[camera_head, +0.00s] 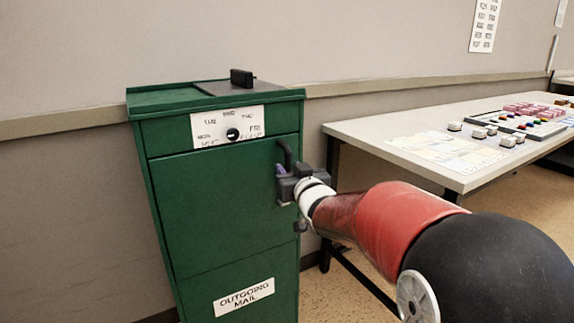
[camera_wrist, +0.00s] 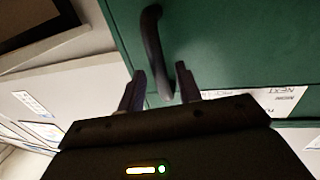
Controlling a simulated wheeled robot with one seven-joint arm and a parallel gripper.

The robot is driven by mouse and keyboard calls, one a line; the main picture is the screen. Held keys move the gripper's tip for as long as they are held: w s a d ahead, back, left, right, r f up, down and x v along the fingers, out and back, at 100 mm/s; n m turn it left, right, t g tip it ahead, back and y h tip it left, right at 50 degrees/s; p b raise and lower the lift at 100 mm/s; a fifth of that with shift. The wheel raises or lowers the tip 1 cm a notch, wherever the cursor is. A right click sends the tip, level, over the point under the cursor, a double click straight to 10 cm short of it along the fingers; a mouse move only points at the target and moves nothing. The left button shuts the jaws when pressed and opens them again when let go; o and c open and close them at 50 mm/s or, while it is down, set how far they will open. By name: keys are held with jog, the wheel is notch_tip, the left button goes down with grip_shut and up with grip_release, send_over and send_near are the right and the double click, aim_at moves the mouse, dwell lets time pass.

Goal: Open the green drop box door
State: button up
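The green drop box (camera_head: 141,136) stands upright against the wall in the head view. Its front door (camera_head: 215,205) looks closed and flush. A dark curved handle (camera_head: 285,152) sits near the door's upper right edge. The wrist view shows this handle (camera_wrist: 153,40) against the green door (camera_wrist: 235,45). My gripper (camera_head: 281,172) is at the handle in the head view. In the wrist view, my gripper (camera_wrist: 160,69) is open, with one finger on each side of the handle's near end. Gaps show beside the handle; contact is not clear.
A white table (camera_head: 358,131) with papers, trays and small items stands to the right, close to my arm. An "Outgoing Mail" label (camera_head: 244,297) is low on the box. Floor shows between box and table.

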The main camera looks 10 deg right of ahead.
jog(key=shift+w+a, duration=0.15)
jog(key=shift+w, duration=0.95)
grip_shut()
